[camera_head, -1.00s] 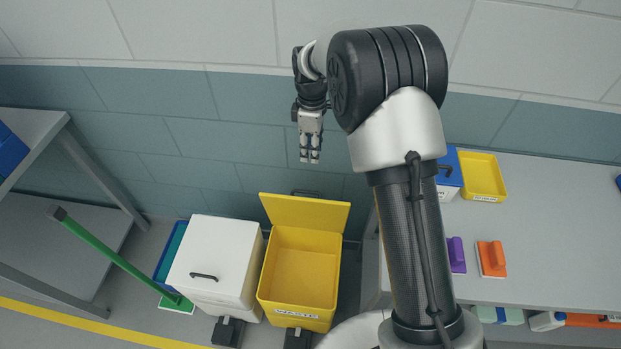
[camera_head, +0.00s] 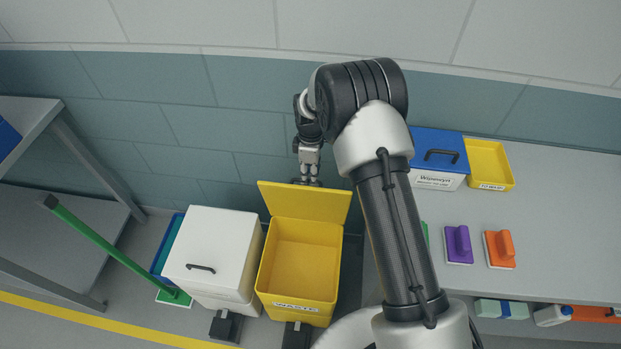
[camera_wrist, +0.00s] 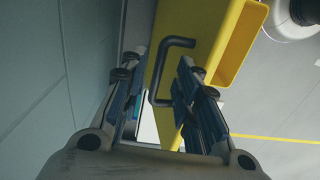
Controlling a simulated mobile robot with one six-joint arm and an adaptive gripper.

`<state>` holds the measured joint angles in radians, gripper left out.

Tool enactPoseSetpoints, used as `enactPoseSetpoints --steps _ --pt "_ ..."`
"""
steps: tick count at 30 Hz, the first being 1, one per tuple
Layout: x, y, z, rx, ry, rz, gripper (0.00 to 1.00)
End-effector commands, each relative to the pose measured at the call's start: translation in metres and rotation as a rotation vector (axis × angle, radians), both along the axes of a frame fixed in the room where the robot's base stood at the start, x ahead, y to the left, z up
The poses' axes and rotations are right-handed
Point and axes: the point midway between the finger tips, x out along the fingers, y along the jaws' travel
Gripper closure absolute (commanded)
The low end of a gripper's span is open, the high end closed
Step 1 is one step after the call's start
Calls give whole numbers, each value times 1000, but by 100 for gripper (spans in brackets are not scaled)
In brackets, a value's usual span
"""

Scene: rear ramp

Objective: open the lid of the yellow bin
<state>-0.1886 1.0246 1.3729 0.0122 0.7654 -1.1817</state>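The yellow bin (camera_head: 299,270) stands on the floor with a "WASTE" label on its front. Its lid (camera_head: 304,203) is raised, standing up at the back edge near the wall, and the empty-looking inside shows. My gripper (camera_head: 307,182) is at the lid's top edge, on the wall side, and its fingertips are partly hidden there. In the wrist view my gripper (camera_wrist: 157,75) has its two fingers apart. The lid's dark handle (camera_wrist: 160,72) shows between them; I cannot tell whether a finger touches it. The yellow lid also shows in the wrist view (camera_wrist: 205,35).
A closed white bin (camera_head: 212,255) stands close on the left. A green-handled tool (camera_head: 115,245) leans there by a grey table (camera_head: 30,115). The right-hand counter (camera_head: 560,220) holds a blue-lidded box (camera_head: 438,150), a yellow tray (camera_head: 489,163) and brushes. The tiled wall (camera_head: 235,100) is close behind.

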Motion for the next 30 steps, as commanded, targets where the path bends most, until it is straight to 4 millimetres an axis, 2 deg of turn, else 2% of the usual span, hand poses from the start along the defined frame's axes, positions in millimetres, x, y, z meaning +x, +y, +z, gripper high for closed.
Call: enactPoseSetpoints --steps 4,14,27,30 --pt "0 0 -13 0 -1 0 71" --pt "0 0 -15 1 -2 0 71" --pt "0 0 -15 0 -1 0 100" --pt "0 0 -15 0 -1 0 100"
